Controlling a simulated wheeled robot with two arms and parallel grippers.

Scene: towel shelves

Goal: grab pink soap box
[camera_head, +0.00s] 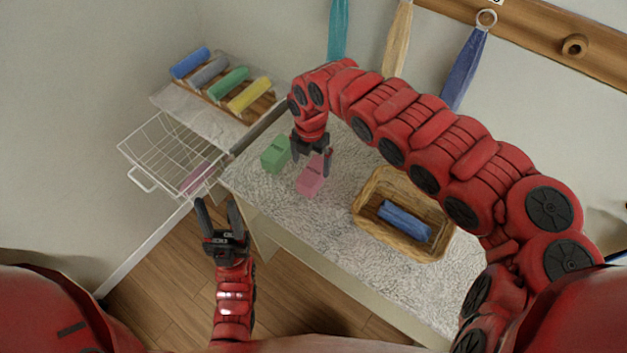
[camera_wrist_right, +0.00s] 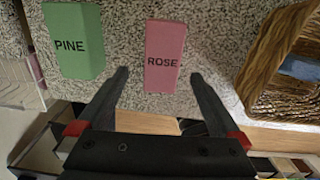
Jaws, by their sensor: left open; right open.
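The pink soap box (camera_head: 311,178) stands on the speckled counter (camera_head: 262,197), to the right of the green soap box (camera_head: 275,153). In the right wrist view the pink box (camera_wrist_right: 164,55) reads "ROSE" and the green box (camera_wrist_right: 75,42) reads "PINE". My right gripper (camera_head: 312,160) is open, at the pink box in the head view. In the wrist view its fingertips (camera_wrist_right: 158,77) lie to either side of the pink box's near end, with gaps visible. My left gripper (camera_head: 218,207) is open and empty, left of the counter over the floor.
A wicker basket (camera_head: 364,200) with a blue rolled towel (camera_head: 404,221) stands right of the boxes. A white wire basket (camera_head: 151,150) holds something pink at left. Rolled towels (camera_head: 230,82) lie on a rack behind it. Towels (camera_head: 467,68) hang from wall pegs.

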